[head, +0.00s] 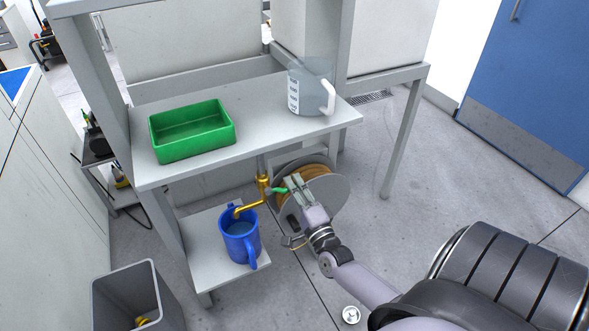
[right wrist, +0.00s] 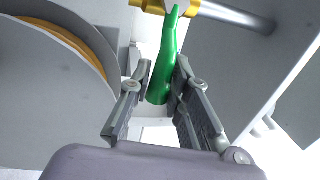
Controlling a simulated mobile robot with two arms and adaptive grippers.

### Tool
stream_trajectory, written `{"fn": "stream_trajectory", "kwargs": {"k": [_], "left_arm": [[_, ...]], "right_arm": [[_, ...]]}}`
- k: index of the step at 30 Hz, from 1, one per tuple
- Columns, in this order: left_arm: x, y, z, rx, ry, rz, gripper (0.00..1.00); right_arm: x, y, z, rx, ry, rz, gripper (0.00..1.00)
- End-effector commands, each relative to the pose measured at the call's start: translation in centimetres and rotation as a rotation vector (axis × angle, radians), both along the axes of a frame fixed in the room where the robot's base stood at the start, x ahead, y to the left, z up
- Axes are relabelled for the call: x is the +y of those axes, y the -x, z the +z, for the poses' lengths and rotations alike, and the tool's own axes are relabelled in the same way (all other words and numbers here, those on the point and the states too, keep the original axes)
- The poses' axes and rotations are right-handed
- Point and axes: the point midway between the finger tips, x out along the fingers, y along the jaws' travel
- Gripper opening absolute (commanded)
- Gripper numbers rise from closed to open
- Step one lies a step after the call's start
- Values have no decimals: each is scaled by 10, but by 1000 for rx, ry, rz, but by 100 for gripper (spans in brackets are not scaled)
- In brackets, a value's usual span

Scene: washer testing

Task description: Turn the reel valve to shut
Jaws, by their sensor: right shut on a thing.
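The reel valve is a brass tap (head: 263,188) with a green lever handle (head: 279,191), beside the hose reel (head: 333,207) under the table. The right wrist view shows the green handle (right wrist: 163,75) between my right gripper's fingers, with brass (right wrist: 152,5) at its far end. My right gripper (head: 291,184) is shut on the green handle; it also shows in the right wrist view (right wrist: 164,66). The tap's spout points down into a blue jug (head: 237,246) on the lower shelf. My left gripper is not in view.
A green tray (head: 190,150) and a clear measuring jug (head: 306,95) stand on the grey tabletop (head: 265,112) above the valve. A grey bin (head: 110,290) stands at the lower left. Table legs flank the reel. The floor at the right is mostly clear.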

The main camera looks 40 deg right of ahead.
Motion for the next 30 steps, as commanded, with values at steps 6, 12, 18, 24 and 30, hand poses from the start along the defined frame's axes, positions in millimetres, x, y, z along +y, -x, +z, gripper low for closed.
{"fn": "stream_trajectory", "kwargs": {"k": [6, 12, 18, 24, 30], "left_arm": [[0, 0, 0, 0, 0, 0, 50], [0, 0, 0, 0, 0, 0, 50], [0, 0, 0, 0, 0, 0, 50], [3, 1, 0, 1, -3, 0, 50], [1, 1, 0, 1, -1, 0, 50]], "right_arm": [[1, 1, -3, 4, -7, 1, 23], [0, 0, -2, 3, -4, 1, 36], [0, 0, -1, 1, -2, 0, 39], [1, 4, -2, 3, -2, 0, 39], [9, 35, -10, 7, -1, 1, 39]]}}
